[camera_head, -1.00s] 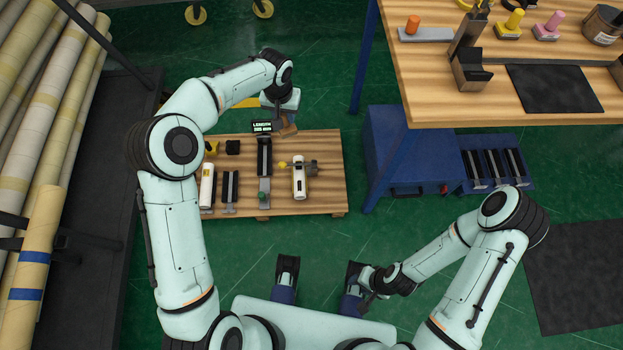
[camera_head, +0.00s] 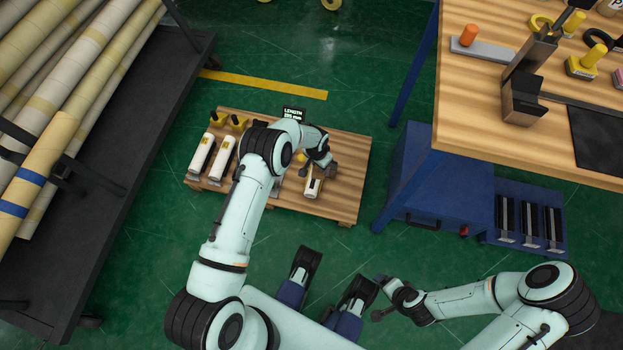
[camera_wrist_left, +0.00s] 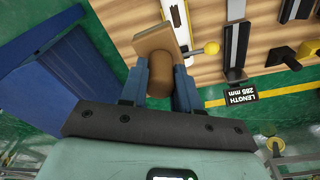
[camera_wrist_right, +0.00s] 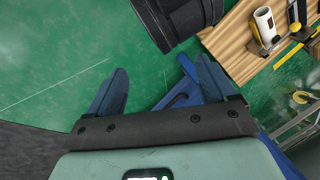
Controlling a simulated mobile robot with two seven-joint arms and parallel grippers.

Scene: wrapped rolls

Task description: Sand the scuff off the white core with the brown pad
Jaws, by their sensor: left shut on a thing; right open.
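The white core (camera_head: 314,187) lies at the right part of the low wooden table, with a dark mark on it. It also shows at the top of the left wrist view (camera_wrist_left: 175,14) and the right wrist view (camera_wrist_right: 264,22). My left gripper (camera_head: 322,160) hangs over the table beside the core, shut on the handle of the brown pad (camera_wrist_left: 155,40). The pad's flat plate is near the core in the left wrist view; I cannot tell whether they touch. My right gripper (camera_wrist_right: 158,88) is open and empty above the green floor, apart from the table.
Two more white cores (camera_head: 222,158) lie at the table's left. A length display (camera_head: 293,114) stands at the back. A tall workbench (camera_head: 470,95) with blue cabinet (camera_head: 440,190) is on the right. A rack of long rolls (camera_head: 60,130) fills the left.

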